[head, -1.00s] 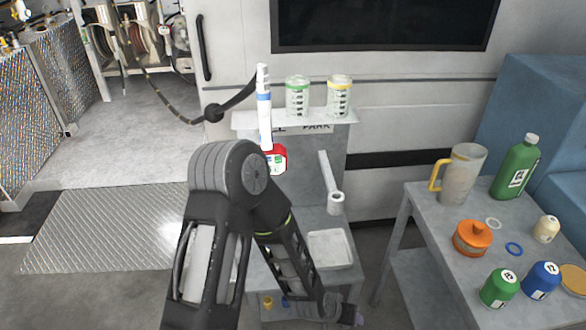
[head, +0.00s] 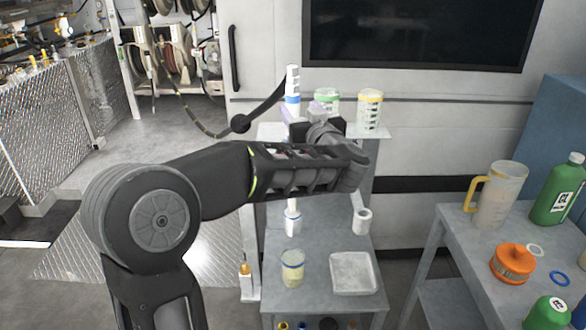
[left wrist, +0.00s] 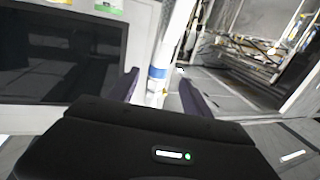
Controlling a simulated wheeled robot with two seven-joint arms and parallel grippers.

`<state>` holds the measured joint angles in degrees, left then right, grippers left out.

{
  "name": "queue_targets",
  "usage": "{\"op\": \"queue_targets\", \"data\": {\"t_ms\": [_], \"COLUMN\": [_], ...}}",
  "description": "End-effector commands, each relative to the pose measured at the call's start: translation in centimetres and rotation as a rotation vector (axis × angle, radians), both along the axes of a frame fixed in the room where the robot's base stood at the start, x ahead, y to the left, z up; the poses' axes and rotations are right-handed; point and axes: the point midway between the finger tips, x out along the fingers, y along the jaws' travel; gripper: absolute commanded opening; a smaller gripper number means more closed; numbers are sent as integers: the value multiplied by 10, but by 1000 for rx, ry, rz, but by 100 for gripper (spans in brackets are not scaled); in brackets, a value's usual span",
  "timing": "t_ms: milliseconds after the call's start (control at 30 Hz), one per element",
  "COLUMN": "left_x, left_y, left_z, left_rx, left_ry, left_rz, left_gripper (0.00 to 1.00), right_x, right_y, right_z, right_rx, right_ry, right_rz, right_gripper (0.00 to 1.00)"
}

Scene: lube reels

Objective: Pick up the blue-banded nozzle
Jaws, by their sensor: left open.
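The blue-banded nozzle (head: 292,85) is a slim white upright tube with a blue band, at the back shelf in the head view. My left forearm hides its lower part there. In the left wrist view the nozzle (left wrist: 157,75) stands between the open fingers of my left gripper (left wrist: 160,92), with its blue band near fingertip height. I cannot tell whether a finger touches it. My right gripper is not in view.
Below are a small jar (head: 292,268) and a shallow tray (head: 353,273). The right table holds a pitcher (head: 500,195) and a green bottle (head: 558,190).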

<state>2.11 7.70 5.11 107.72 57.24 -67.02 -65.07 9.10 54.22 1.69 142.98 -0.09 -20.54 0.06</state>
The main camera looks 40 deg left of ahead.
Motion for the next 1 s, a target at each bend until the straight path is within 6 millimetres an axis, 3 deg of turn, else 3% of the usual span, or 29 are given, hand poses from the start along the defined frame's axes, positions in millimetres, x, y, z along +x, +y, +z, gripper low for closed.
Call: {"op": "queue_targets", "data": {"t_ms": [267, 533, 1000], "left_x": [0, 15, 24], "left_y": [1, 19, 29], "left_z": [0, 0, 0], "left_rx": [2, 2, 1], "left_ry": [4, 3, 3], "left_rz": [1, 1, 1], "left_gripper": [57, 57, 57], "right_x": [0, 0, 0], "right_y": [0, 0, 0], "right_z": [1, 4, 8], "right_rx": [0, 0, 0], "right_ry": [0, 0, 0], "right_rz": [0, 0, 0], "right_gripper": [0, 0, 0]}}
